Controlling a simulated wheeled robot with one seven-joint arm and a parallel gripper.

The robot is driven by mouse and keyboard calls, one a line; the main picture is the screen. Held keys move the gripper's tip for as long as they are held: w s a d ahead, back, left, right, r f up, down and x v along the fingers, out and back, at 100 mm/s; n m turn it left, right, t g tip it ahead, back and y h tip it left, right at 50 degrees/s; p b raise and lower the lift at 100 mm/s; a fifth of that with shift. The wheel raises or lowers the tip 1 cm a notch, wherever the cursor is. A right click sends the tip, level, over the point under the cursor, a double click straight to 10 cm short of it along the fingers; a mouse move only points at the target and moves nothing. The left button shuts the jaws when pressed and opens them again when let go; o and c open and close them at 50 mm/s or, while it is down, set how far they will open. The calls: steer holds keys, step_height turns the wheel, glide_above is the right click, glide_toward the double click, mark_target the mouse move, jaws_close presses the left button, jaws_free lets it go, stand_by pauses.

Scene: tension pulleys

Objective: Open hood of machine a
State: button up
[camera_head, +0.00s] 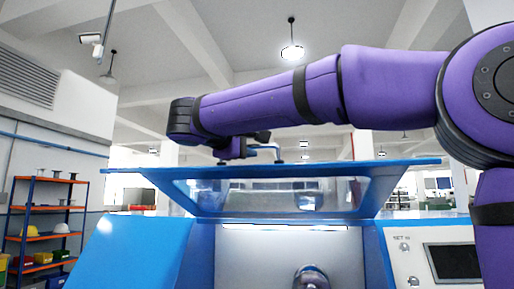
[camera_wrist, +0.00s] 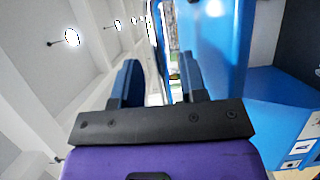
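The blue hood (camera_head: 410,163) of the machine (camera_head: 130,250) is raised and stands open above the machine's bay, with a clear window (camera_head: 330,192) in it. The hood also shows as a blue panel in the wrist view (camera_wrist: 217,45), to the right of the fingers. My gripper (camera_head: 265,143) is just above the hood's top edge, near its middle. In the wrist view my gripper (camera_wrist: 157,82) has its two dark fingers apart, with no object clearly held between them. I cannot tell whether a finger touches the hood or its handle.
The machine's open bay (camera_head: 260,250) shows a round metal part (camera_head: 311,277) inside. A control panel with a dark screen (camera_head: 455,261) is at the right. An orange shelf rack (camera_head: 45,235) stands at the far left.

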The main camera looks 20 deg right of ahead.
mark_target(255, 147)
steer(key=shift+x, duration=1.85)
steer(key=shift+c, duration=0.5)
steer(key=shift+f, duration=0.1)
jaws_close()
